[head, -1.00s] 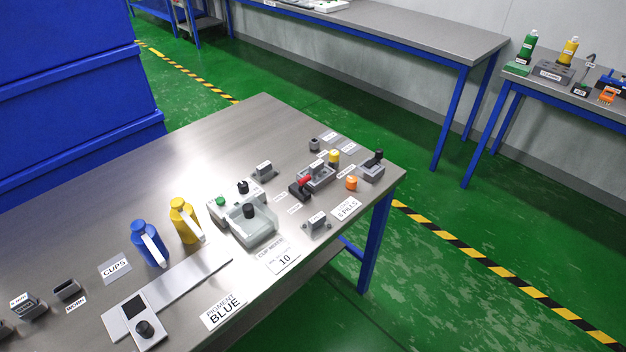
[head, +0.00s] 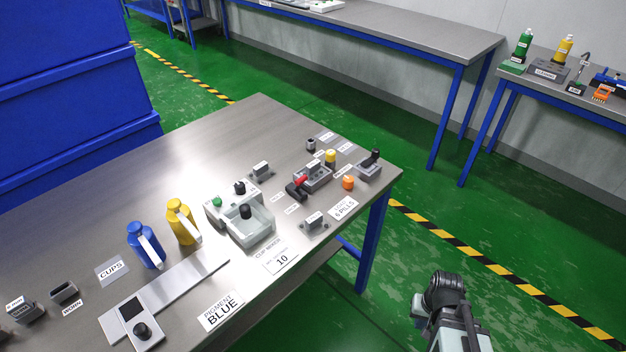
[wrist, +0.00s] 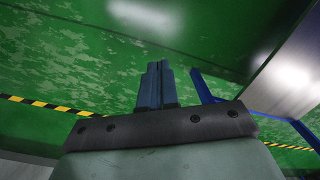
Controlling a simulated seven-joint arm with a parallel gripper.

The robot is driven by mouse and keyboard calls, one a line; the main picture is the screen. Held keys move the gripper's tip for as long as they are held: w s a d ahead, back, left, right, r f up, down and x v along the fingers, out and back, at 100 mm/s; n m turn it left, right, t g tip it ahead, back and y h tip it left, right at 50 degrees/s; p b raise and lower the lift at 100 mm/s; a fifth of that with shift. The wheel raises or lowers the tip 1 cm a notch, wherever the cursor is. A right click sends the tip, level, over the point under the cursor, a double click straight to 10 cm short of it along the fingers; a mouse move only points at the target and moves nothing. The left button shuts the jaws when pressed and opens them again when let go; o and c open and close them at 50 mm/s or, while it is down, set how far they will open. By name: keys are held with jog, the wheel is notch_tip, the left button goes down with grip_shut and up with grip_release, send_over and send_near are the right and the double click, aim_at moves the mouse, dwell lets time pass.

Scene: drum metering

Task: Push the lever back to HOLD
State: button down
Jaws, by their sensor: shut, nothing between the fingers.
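A lever with a red handle (head: 300,182) sits on a dark base at the right part of the near table, with small labels beside it. A second, black-topped lever (head: 374,156) stands on a grey block near the table's right corner. The labels are too small to read, so I cannot tell which lever has HOLD. My gripper (wrist: 155,68) shows in the wrist view with its fingers shut together, empty, over the green floor. It is apart from both levers. In the head view, part of my arm shows at the lower right, off the table.
The near table (head: 120,215) holds a blue bottle (head: 140,243), a yellow bottle (head: 180,220), a grey tray unit (head: 250,236), an orange piece (head: 348,183) and several label cards. A blue table leg (head: 372,240) stands near my arm. Free floor lies right of the table.

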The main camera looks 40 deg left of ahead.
aim_at(303, 179)
jog(key=s+a+r+n+y, duration=0.1)
jog(key=a+r+n+y, duration=0.4)
jog(key=a+r+n, duration=0.9)
jog(key=s+a+r+n+y, duration=0.2)
jog(key=a+r+n+y, duration=0.4)
jog(key=a+r+n, duration=0.9)
notch_tip(303, 179, up, 8)
jog(key=shift+a+r+n+t, duration=0.15)
jog(key=shift+r+n+t, duration=0.15)
jog(key=shift+n, duration=0.3)
jog(key=shift+f, duration=0.1)
jog(key=x, duration=1.4)
jog(key=shift+a, duration=0.1)
